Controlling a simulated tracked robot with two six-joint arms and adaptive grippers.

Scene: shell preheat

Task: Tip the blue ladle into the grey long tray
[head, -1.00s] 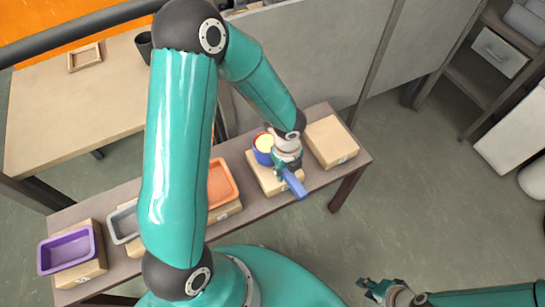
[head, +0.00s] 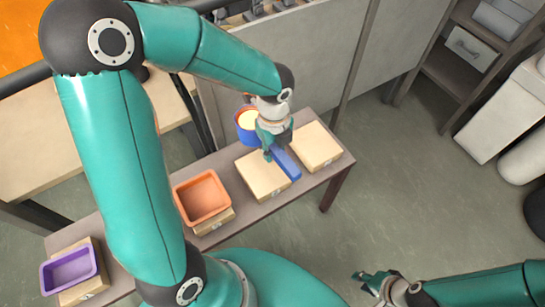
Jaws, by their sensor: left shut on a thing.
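The blue ladle (head: 286,163) has a round cup with pale yellow contents and a flat handle. My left gripper (head: 272,147) is shut on the ladle near where the handle meets the cup. The ladle is held level-looking above the cardboard-coloured block (head: 257,181), its cup over the back of the bench. The grey long tray does not show now; my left arm covers the stretch of bench between the purple and orange trays. My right gripper (head: 365,282) is low at the bottom right, away from the bench; its jaws are too small to read.
An orange tray (head: 203,196) and a purple tray (head: 69,271) stand on blocks along the bench. A bare block (head: 317,147) is at the bench's right end. A grey partition (head: 290,70) stands close behind.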

